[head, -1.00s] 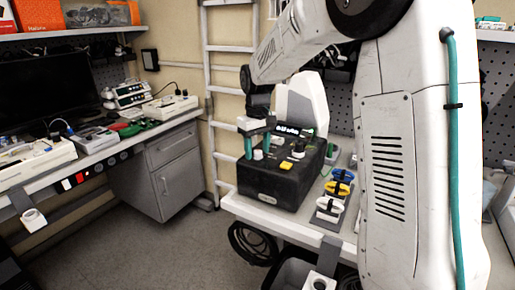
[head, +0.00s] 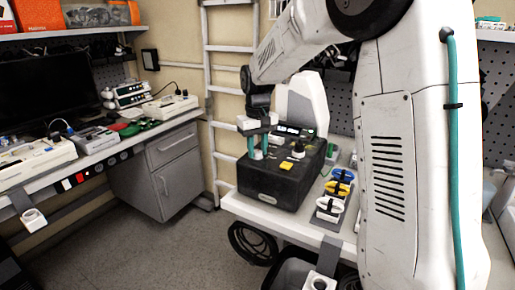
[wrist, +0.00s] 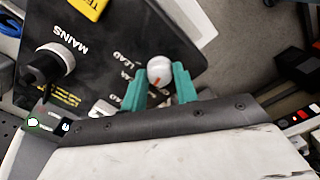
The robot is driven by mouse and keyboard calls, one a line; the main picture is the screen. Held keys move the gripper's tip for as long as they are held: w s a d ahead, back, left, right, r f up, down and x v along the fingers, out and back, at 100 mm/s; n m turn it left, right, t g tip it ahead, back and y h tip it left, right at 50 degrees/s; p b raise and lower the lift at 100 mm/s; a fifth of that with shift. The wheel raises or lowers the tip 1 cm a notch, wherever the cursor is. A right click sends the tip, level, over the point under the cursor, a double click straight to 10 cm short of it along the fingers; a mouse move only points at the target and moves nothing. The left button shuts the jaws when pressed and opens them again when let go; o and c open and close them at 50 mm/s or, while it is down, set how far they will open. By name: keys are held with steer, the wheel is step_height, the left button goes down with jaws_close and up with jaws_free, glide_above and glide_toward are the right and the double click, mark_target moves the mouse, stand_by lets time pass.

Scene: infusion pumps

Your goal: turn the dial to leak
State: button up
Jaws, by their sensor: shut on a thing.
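The white dial (wrist: 159,71) with a red mark sits on the top panel of a black device (head: 262,183). In the wrist view, my gripper (wrist: 160,76) has its two teal fingers on either side of the dial, shut on it. White lettering beside the dial includes a word like LEAD; the other labels are partly hidden by the left finger. I cannot tell which label the red mark points to. In the head view, my gripper (head: 258,147) points down at the left part of the panel, and its fingers largely hide the dial.
A black MAINS knob (wrist: 45,66) and a yellow label (wrist: 89,8) are on the same panel. Yellow, blue and white clips (head: 338,188) stand on the bench right of the device. A side bench (head: 95,150) with other instruments is at left. The floor between is clear.

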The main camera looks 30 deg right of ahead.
mark_target(258, 151)
steer(key=m, duration=0.6)
steer(key=shift+m, duration=0.4)
stand_by(0.4)
steer(key=o, duration=1)
step_height(258, 151, up, 8)
steer(key=shift+f, duration=0.1)
